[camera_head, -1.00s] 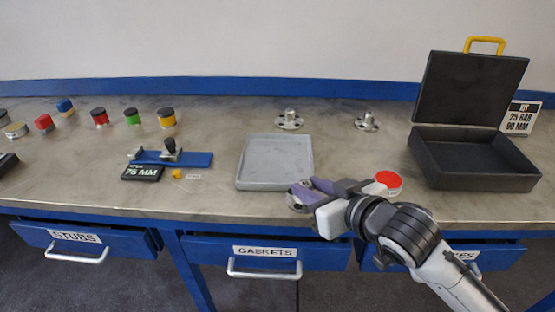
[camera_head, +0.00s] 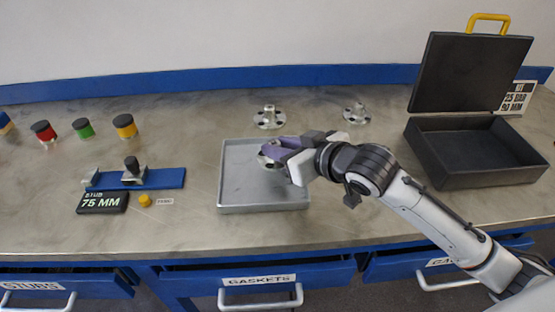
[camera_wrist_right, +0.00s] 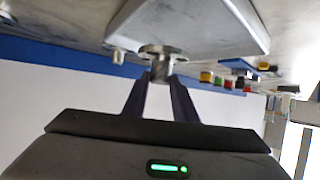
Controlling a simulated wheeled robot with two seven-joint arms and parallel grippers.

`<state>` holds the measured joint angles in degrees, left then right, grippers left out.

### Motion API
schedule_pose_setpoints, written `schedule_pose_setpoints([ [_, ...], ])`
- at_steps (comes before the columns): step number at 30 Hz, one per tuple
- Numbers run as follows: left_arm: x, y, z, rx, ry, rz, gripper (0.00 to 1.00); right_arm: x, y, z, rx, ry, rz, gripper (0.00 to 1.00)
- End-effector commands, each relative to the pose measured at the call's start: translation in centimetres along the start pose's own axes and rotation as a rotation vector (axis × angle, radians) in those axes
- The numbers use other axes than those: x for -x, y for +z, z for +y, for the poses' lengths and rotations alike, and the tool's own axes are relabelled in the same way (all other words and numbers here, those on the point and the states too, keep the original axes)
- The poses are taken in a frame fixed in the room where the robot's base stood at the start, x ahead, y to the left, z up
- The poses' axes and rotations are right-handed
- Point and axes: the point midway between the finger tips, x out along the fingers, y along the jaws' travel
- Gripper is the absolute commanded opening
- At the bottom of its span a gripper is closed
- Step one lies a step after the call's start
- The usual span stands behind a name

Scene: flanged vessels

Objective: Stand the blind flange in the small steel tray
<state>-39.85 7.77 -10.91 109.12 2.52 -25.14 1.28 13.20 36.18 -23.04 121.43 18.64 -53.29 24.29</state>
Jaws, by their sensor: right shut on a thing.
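The small steel tray (camera_head: 240,188) is a shallow grey square tray in the middle of the bench. My right gripper (camera_head: 277,151) is over the tray's right back part and is shut on a grey metal flange (camera_head: 265,161), partly hidden by the fingers. In the right wrist view, the two fingers (camera_wrist_right: 162,84) close on the stem of the round flange (camera_wrist_right: 163,51), with the tray (camera_wrist_right: 205,25) beyond it. I cannot tell whether the flange touches the tray. My left gripper is not in view.
Two more flanges stand behind the tray, one at the left (camera_head: 269,117) and one at the right (camera_head: 357,113). An open black case (camera_head: 470,150) stands at the right. A blue fixture (camera_head: 150,179) and a 75 MM sign (camera_head: 102,202) lie left of the tray.

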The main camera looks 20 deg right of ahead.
Motion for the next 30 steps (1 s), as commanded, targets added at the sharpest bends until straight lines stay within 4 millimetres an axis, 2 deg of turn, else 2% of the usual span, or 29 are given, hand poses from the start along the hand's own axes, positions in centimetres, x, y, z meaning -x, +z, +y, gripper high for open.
schedule_pose_setpoints([
  [2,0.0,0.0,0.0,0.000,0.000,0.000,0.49,-0.2,0.2,0.1,0.001,0.001,0.009,0.00],
  [10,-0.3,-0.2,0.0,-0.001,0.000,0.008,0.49,-1.6,3.1,0.0,0.000,0.000,0.009,0.00],
  [17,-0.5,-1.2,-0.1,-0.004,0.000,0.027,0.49,-1.7,3.2,0.0,0.001,0.000,0.011,0.00],
  [22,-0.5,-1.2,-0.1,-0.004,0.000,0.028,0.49,-1.8,3.4,0.0,0.001,0.000,0.011,0.00],
  [23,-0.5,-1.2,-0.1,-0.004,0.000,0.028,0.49,-1.9,3.8,0.0,0.000,0.001,0.003,0.29],
  [24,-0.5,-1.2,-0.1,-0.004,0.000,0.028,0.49,-1.9,3.8,0.0,0.000,0.001,0.003,0.35],
  [26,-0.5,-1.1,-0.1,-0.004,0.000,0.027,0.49,-1.9,3.8,0.0,0.000,0.001,0.002,0.44],
  [30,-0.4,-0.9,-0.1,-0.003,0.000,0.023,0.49,-1.8,3.8,0.0,0.000,0.001,0.002,0.44],
])
